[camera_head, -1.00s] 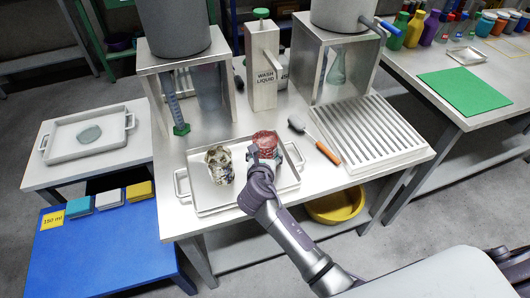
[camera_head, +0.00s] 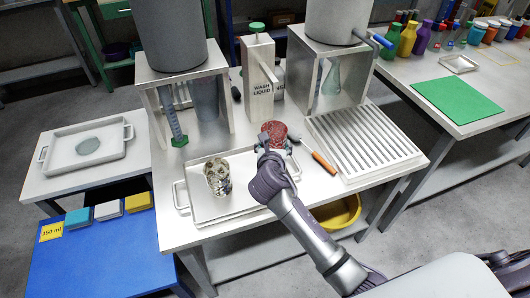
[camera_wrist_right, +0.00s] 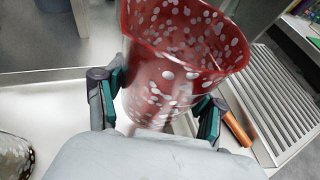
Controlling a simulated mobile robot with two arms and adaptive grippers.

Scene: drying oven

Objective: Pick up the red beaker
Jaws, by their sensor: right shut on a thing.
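The red beaker (camera_head: 275,131) is dark red with pale spots and an open top. In the right wrist view the beaker (camera_wrist_right: 178,75) stands between the two green-padded fingers of my right gripper (camera_wrist_right: 160,105), which is shut on it. In the head view my right gripper (camera_head: 268,148) reaches it from the front and hides its lower part. The beaker appears raised above the tray (camera_head: 228,211), tilted slightly. My left gripper is not in view.
A spotted glass beaker (camera_head: 217,178) stands in the tray, left of my right gripper. A brush with an orange handle (camera_head: 323,162) lies by the ribbed drying rack (camera_head: 365,140).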

